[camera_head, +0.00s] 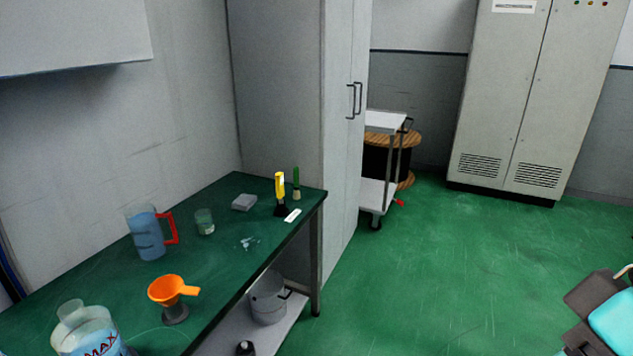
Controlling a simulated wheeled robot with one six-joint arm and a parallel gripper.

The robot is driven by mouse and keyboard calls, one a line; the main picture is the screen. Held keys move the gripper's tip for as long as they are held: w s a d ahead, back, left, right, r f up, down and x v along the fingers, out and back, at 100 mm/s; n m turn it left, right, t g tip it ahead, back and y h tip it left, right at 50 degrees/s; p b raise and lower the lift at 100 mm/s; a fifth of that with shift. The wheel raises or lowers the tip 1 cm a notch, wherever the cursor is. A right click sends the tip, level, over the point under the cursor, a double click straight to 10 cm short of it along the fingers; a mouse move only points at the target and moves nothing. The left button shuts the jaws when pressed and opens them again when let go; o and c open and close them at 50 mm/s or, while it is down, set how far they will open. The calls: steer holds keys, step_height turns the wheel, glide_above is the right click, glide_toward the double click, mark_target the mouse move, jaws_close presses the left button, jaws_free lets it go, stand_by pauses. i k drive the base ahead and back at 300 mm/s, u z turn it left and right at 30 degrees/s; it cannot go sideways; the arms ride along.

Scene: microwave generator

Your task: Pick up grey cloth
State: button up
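The grey cloth (244,202) looks like a small folded, light grey square. It lies flat on the green-topped table (222,250), towards the far end near the wall. Nothing covers it, and a gap separates it from the small glass nearer to me. My gripper does not show in this view, so I cannot see whether it is open or holds anything.
Around the cloth stand a glass (204,222), a jug with a red handle (150,232), a yellow-handled brush (280,194) and a green-handled brush (296,184). Green floor (440,270) right of the table is clear.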

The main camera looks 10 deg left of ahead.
mark_target(244, 202)
steer(key=z, duration=0.2)
steer(key=i, duration=1.65)
steer(key=u, duration=0.55)
steer(key=i, duration=0.85)
steer(key=u, duration=1.35)
steer(key=i, duration=0.75)
steer(key=u, duration=0.6)
